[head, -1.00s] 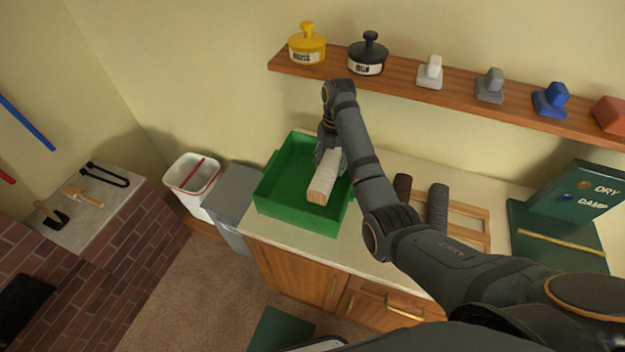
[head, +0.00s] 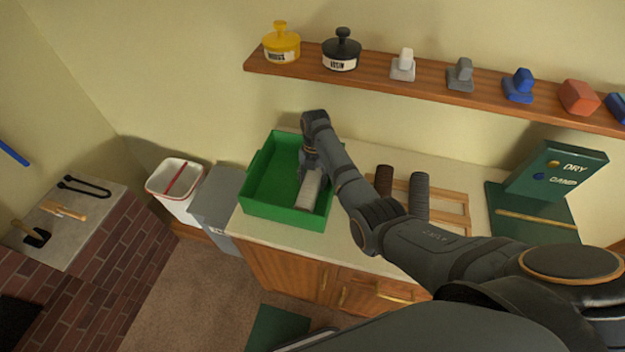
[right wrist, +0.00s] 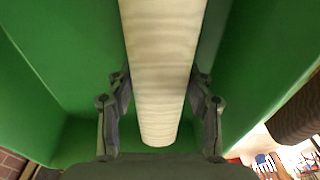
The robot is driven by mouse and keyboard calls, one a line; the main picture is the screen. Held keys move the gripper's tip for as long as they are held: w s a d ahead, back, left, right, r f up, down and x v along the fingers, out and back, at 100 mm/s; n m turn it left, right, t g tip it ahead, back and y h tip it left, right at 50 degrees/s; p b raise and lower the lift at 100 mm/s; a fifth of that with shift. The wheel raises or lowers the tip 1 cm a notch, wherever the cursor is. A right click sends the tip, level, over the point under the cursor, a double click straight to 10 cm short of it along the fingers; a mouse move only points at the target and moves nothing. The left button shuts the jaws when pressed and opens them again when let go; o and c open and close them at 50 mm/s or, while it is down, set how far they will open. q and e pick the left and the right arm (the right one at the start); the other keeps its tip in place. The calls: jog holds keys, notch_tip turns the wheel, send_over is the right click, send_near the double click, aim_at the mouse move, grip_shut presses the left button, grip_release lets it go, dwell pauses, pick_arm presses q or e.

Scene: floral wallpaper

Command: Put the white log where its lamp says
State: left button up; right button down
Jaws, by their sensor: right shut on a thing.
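The white log (head: 311,191) is inside the green crate (head: 262,209), along its right side. My right gripper (head: 309,172) reaches down into the crate and is shut on the log. In the right wrist view the pale log (right wrist: 163,70) runs between the two fingers (right wrist: 160,115), with green crate walls on both sides. Whether the log touches the crate floor is hard to tell. The lamp panel (head: 560,172) at right reads DRY and DAMP; its blue lamp by DRY and yellow lamp by DAMP both show, the yellow one looking brighter. My left gripper does not show.
Two dark logs (head: 419,195) lie on a wooden rack (head: 453,209) right of my arm. A grey bin (head: 213,205) and a white bin (head: 176,204) stand left of the crate. A shelf (head: 430,83) with tins and blocks runs above the counter.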

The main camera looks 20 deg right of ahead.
aim_at(313, 174)
jog(key=c, duration=0.7)
grip_release()
jog(key=shift+o, duration=0.9)
jog(key=r, duration=0.3)
jog(key=r+b, duration=0.1)
jog(key=r, duration=0.2)
jog(key=w+r+b, duration=0.1)
jog(key=r, duration=0.2)
jog(key=shift+d+r, duration=0.1)
jog(key=shift+d, duration=0.2)
jog(key=shift+r+p, duration=0.45)
jog(key=shift+r, duration=0.5)
jog(key=shift+d+r, duration=0.1)
jog(key=shift+r, duration=0.4)
jog(key=shift+w, duration=0.1)
